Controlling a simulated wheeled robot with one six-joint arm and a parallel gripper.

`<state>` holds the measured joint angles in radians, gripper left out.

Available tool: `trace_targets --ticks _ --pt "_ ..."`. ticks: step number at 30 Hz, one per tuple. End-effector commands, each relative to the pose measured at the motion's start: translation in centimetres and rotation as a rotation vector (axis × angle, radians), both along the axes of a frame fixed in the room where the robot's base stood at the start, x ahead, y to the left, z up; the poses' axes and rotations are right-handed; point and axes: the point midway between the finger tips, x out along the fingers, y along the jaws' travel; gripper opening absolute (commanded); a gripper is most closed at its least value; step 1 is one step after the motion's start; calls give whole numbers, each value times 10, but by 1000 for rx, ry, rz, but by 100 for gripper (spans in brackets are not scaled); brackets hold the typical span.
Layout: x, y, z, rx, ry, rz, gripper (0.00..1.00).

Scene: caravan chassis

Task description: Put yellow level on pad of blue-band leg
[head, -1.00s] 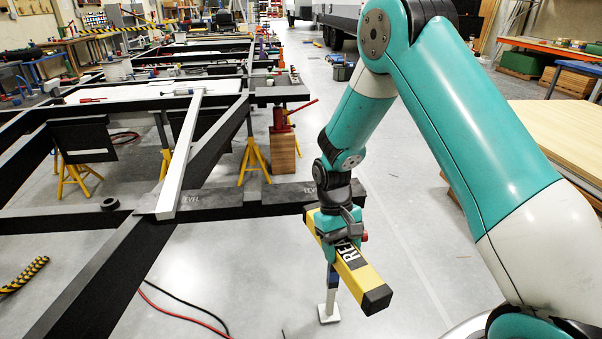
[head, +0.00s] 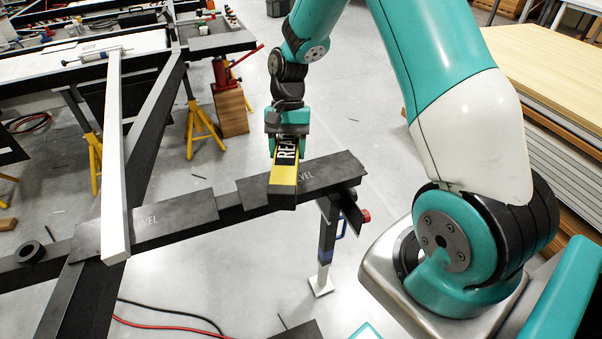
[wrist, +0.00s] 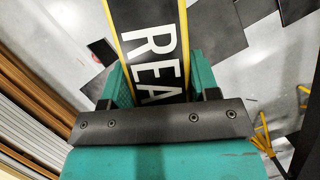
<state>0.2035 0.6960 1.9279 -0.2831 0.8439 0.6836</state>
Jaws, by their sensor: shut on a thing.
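My gripper (head: 287,122) is shut on the yellow level (head: 284,172), a yellow bar with black ends and a black label reading "REA…". The level also fills the upper middle of the wrist view (wrist: 150,40). In the head view its near end overlaps the dark pad (head: 335,172) marked "LEVEL" on the chassis beam. I cannot tell whether the level touches this pad. The leg with the blue band (head: 328,240) stands below the right end of that beam, with a pale foot on the floor. The level's far part is hidden by my gripper.
A second dark "LEVEL" pad (head: 172,220) lies left on the same beam, beside a long white bar (head: 114,160). A black ring (head: 30,252) sits at far left. A red jack (head: 222,72) stands behind on wooden blocks. Stacked boards (head: 555,85) are at right.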

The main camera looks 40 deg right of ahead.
Motion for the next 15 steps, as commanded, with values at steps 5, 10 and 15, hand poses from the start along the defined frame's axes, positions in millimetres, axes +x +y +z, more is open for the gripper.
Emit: trace_targets --ticks 5,10,15 --pt "11 -24 50 2 -7 -517 17" --pt "13 -41 89 2 -4 -907 17" --pt "12 -50 107 1 1 -1108 17"
